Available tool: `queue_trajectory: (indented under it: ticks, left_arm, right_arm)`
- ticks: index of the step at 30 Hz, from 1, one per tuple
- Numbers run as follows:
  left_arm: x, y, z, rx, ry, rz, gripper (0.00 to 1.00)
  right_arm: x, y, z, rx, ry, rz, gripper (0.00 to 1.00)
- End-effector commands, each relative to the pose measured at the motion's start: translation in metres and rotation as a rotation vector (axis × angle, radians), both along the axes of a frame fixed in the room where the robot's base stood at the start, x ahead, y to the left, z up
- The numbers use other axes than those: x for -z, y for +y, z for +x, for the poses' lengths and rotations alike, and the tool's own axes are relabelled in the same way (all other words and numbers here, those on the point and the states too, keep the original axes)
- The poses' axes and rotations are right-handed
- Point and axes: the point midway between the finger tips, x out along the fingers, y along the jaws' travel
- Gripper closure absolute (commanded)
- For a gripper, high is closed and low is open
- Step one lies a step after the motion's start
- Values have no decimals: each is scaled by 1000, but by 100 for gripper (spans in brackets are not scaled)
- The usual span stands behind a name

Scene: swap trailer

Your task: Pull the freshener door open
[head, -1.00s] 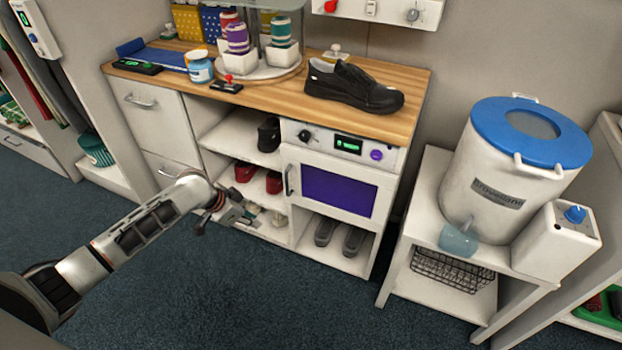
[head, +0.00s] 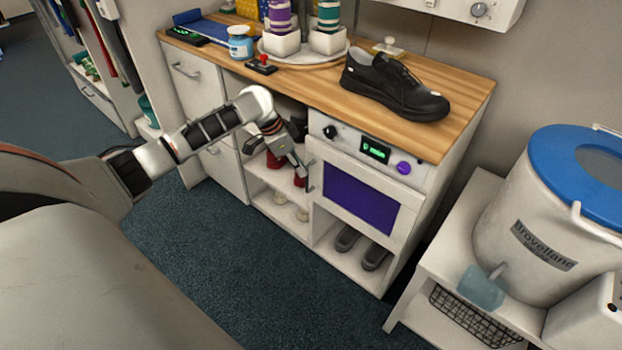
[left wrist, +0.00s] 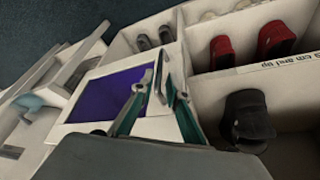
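The freshener door (head: 360,198) is a white panel with a purple window, below a control panel with a green display (head: 375,150). It looks shut. Its grey upright handle (head: 311,176) is on the left edge. The door also shows in the left wrist view (left wrist: 103,94). My left gripper (head: 301,171) is at the handle. In the left wrist view its fingers (left wrist: 160,84) are apart, with the handle seemingly between their tips; I cannot tell if they touch it. My right gripper is not in view.
A black shoe (head: 395,88) lies on the wooden counter (head: 440,133). Red shoes (left wrist: 276,40) and a dark shoe (left wrist: 248,118) stand on open shelves beside the door. A white tub with a blue lid (head: 560,225) stands at the right. The floor (head: 245,265) in front is clear.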

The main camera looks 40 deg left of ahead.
Motion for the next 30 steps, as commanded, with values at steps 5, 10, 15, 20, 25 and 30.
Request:
queue_trajectory:
  ticks: [5, 10, 15, 20, 25, 30]
  left_arm:
    - [36, -8, 5, -1, 12, -2, 85]
    - [57, -13, 13, 0, 10, -1, 85]
    - [61, -15, 17, -1, 3, 1, 85]
    - [58, -15, 18, 0, 0, 1, 85]
    - [58, -15, 18, -1, 1, 0, 100]
    - [58, -16, 18, -2, 1, 1, 100]
  right_arm:
    - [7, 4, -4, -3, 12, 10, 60]
    - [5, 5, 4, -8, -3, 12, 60]
    - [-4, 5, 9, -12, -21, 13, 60]
    - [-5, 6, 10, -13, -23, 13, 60]
    - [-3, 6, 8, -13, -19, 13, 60]
    - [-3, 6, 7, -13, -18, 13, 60]
